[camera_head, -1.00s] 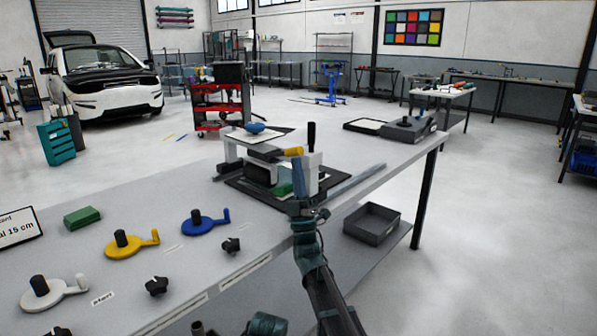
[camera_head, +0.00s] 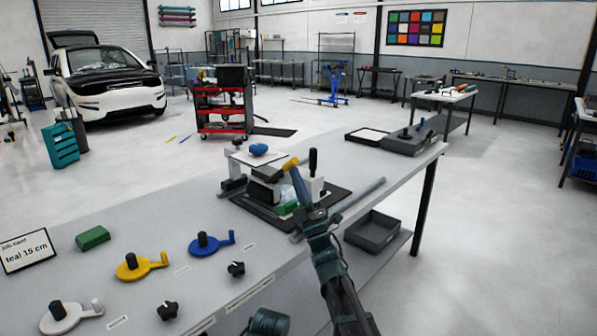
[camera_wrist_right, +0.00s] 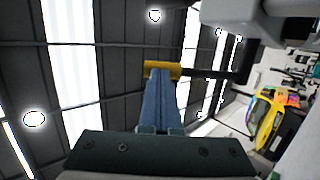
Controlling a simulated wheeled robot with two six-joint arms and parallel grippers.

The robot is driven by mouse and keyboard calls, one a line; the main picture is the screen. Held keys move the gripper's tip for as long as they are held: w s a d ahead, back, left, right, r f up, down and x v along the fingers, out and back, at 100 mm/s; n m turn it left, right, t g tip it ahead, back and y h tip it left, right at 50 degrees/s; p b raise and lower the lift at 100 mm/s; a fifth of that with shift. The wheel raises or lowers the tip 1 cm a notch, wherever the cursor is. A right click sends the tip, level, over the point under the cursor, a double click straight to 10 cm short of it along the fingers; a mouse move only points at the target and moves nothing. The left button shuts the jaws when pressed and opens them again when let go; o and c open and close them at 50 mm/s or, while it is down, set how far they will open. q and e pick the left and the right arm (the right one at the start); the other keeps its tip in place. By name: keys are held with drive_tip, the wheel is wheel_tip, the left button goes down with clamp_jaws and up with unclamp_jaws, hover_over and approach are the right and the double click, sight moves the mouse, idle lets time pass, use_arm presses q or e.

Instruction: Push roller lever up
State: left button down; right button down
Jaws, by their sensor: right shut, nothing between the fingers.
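The roller machine stands on a black mat (camera_head: 332,200), with pale end blocks (camera_head: 315,187) and a dark roller part (camera_head: 266,173) between them. Its roller lever, with a yellow end (camera_head: 291,164), lies at my right fingertips. My right gripper (camera_head: 300,185) is shut and reaches up beside the machine, holding nothing. In the right wrist view, the blue fingers (camera_wrist_right: 160,100) point to the lever's yellow end (camera_wrist_right: 162,70), apparently touching it; a dark rod runs right from it. A black upright knob (camera_head: 313,160) stands just right of the lever. My left gripper is out of view.
A blue piece (camera_head: 258,149) rests on a white plate behind the roller. Several hand tools, including a blue crank (camera_head: 208,243) and a yellow one (camera_head: 140,266), lie on the bench at left. A grey bin (camera_head: 372,236) sits on the lower shelf.

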sight(281, 170)
drive_tip(key=w+a+r+n+g+p, duration=0.1)
drive_tip(key=r+g+p, duration=0.1)
drive_tip(key=p, duration=0.2)
drive_tip(key=w+a+r+n+g+p, duration=0.1)
drive_tip(key=r+g+p, duration=0.1)
drive_tip(key=p, duration=0.3)
drive_tip(key=r+g+h+p, duration=0.1)
drive_tip(key=r+g+p, duration=0.1)
drive_tip(key=p, duration=0.2)
drive_tip(key=shift+w+a+r+n+p, duration=0.3)
drive_tip(key=shift+w+a+n, duration=0.1)
drive_tip(key=shift+w+a, duration=0.2)
drive_tip(key=shift+w, duration=0.05)
drive_tip(key=shift+w+a+r+p, duration=0.15)
drive_tip(key=shift+w+a+p, duration=0.25)
drive_tip(key=shift+w+a, duration=0.15)
drive_tip(key=shift+p+x, duration=0.4)
drive_tip(key=shift+x, duration=0.65)
drive_tip(key=shift+a+r, duration=0.2)
drive_tip(key=shift+a, duration=0.1)
drive_tip(key=shift+s, duration=0.15)
